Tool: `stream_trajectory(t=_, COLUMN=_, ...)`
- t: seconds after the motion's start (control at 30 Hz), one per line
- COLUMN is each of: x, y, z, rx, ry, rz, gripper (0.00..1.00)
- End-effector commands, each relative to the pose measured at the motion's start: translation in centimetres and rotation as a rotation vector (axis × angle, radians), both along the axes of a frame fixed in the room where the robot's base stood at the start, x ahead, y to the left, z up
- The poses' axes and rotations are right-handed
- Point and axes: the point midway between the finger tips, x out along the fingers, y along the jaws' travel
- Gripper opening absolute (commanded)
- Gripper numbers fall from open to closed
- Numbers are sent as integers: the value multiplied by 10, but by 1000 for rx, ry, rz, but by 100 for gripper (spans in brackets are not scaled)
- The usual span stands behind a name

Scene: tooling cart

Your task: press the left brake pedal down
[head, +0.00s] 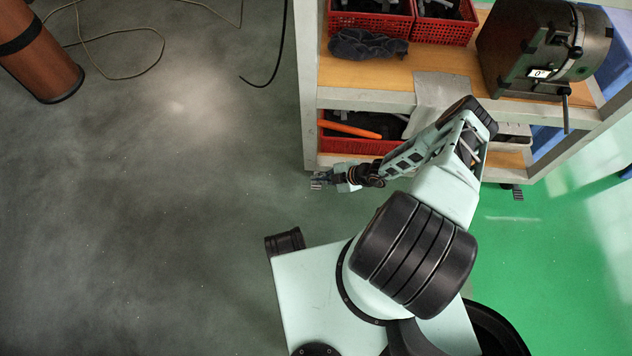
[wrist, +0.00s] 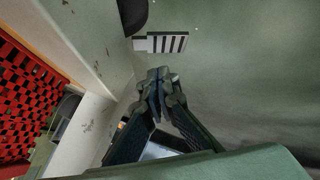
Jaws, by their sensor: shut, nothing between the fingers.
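The left brake pedal is a small grey plate with dark stripes (wrist: 167,42) in the wrist view, beside a black caster part at the foot of the cart's post. In the head view the left pedal (head: 316,185) is small and partly crowded by my gripper. My gripper (head: 328,177) is low by the cart's left front corner. In the wrist view my gripper (wrist: 157,78) is shut and empty, its fingertips just below the striped plate in the picture. A gap shows between them there; I cannot tell the height difference. Another striped pedal (head: 517,193) shows at the right front corner.
The cart's pale frame (head: 309,90) stands close to my gripper; its post (wrist: 82,135) is also near in the wrist view. A red bin (head: 350,145) sits on the lower shelf. A brown cylinder (head: 45,60) and cables lie far left. The grey floor left is open.

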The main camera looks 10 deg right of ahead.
Motion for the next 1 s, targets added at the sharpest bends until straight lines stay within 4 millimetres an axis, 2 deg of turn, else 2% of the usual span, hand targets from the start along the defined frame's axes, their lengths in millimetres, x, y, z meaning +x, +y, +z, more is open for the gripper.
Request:
stream_trajectory(t=0.23, x=0, y=0, z=7, rx=0, ry=0, rz=0, gripper=0)
stream_trajectory(t=0.7, x=0, y=0, z=51, rx=-1, ry=0, rz=-1, gripper=0)
stream_trajectory(t=1.0, x=0, y=0, z=50, rx=0, ry=0, rz=0, gripper=0)
